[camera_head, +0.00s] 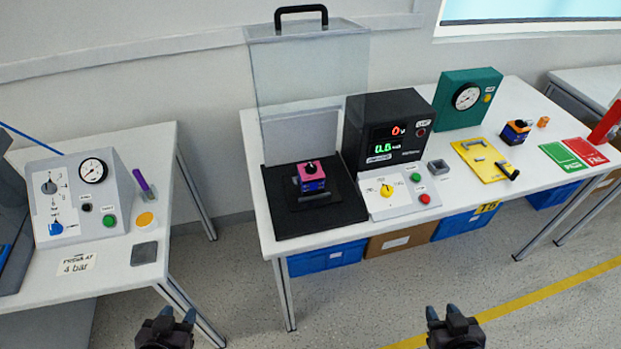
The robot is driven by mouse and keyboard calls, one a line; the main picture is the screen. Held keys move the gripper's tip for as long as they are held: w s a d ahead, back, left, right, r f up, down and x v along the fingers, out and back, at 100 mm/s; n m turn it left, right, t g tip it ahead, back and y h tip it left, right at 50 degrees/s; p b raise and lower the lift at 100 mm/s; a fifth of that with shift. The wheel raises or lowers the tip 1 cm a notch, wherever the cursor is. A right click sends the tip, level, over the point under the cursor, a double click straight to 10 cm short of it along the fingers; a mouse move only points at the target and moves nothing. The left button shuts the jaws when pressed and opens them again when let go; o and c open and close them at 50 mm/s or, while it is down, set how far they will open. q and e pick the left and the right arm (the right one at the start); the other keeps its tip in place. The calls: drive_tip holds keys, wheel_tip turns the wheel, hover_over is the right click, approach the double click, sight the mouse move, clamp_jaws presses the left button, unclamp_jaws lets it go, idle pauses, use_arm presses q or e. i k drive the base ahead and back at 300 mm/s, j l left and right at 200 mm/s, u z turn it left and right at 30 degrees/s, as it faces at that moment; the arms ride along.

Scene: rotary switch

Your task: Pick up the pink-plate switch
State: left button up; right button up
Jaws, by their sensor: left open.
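The pink-plate switch (312,171) has a pink top with a dark knob and a dark blue body. It sits upright in the black test fixture (335,212) on the middle table, under a raised clear cover (312,75) with a black handle. My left gripper (178,316) is open and empty at the bottom edge, in front of the left table. My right gripper (443,313) is at the bottom edge right of centre, its fingertips apart and empty. Both are well short of the switch.
A black meter box (395,105) and its sloped control panel (400,192) stand right of the fixture. An orange-topped switch (515,130) stands further right, near a yellow plate (480,158). A gauge panel (75,190) stands on the left table. Floor shows between the tables.

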sight(309, 185)
drive_tip(key=u, duration=0.9)
drive_tip(key=k+l+u, duration=0.15)
drive_tip(key=u, duration=0.15)
drive_tip(key=k+l+u, duration=0.1)
drive_tip(key=k+u, duration=0.25)
drive_tip(key=l, duration=0.45)
drive_tip(key=i, duration=0.05)
